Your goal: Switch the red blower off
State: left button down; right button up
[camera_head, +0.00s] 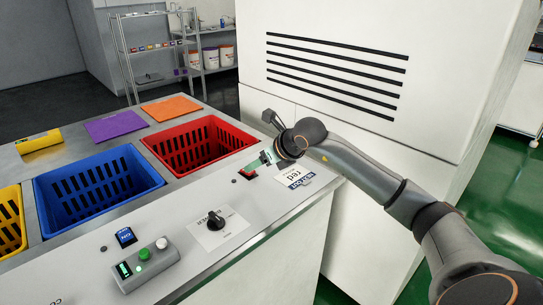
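A card reading "red" (299,176) lies at the right end of the pale control panel. A small red switch (249,174) sits on the panel just left of the card, in front of the red crate. My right arm comes in from the right, and its gripper (267,157) points down-left close to the switch. I cannot tell whether it touches the switch. Its fingers are small and partly hidden by the wrist, so their opening is unclear. My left gripper is not in view.
A red crate (247,148), a blue crate (157,181) and a yellow crate (22,231) sit behind the panel. A black knob (213,219) and a grey button box (118,276) are on the panel. A large white cabinet (430,62) stands behind my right arm.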

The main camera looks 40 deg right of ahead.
jog(key=v, duration=0.7)
jog(key=shift+s+r, duration=0.2)
jog(key=shift+s, duration=0.05)
